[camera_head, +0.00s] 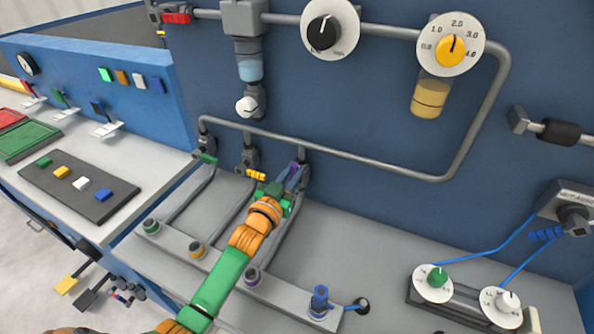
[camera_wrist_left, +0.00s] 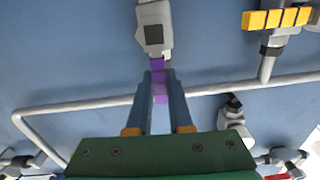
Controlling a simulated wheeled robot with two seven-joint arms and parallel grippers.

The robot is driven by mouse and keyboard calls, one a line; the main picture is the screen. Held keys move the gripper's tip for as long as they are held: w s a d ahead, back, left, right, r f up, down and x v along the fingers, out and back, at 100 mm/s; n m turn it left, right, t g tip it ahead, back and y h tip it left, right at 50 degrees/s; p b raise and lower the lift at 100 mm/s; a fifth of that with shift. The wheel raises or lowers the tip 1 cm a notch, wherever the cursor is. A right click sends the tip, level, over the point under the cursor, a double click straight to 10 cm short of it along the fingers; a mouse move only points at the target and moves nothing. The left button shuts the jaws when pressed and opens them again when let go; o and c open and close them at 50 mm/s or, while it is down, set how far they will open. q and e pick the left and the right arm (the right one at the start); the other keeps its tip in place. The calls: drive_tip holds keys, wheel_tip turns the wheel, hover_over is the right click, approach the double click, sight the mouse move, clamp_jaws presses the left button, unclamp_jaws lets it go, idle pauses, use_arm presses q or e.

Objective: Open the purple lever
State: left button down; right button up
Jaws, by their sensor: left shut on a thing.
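The purple lever (camera_head: 293,167) is on the valve at the lower right end of the row of valves on the blue wall. Its segmented purple handle (camera_wrist_left: 159,88) also shows in the left wrist view, running down from the grey valve body (camera_wrist_left: 154,27). My left gripper (camera_head: 297,174) reaches it from the front, and its blue-grey fingers (camera_wrist_left: 160,82) lie on both sides of the handle, shut on it. Part of the lever is hidden by the fingers in the head view. My right gripper is not in view.
A yellow lever (camera_head: 256,175) and a green lever (camera_head: 206,158) are on the valves to the left. A grey pipe (camera_head: 350,157) runs just above the purple lever. A blue fitting (camera_head: 319,299) and dials (camera_head: 434,280) stand on the bench at the front right.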

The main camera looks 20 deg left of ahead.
use_arm(q)
drive_tip(key=shift+a+r+n, duration=0.15)
drive_tip(key=shift+a+n, duration=0.05)
drive_tip(key=shift+n, duration=0.2)
drive_tip(key=c, duration=0.9)
unclamp_jaws()
drive_tip(key=shift+o, duration=0.4)
drive_tip(key=shift+w, duration=0.1)
drive_tip(key=s, duration=0.7)
drive_tip(key=shift+a, duration=0.15)
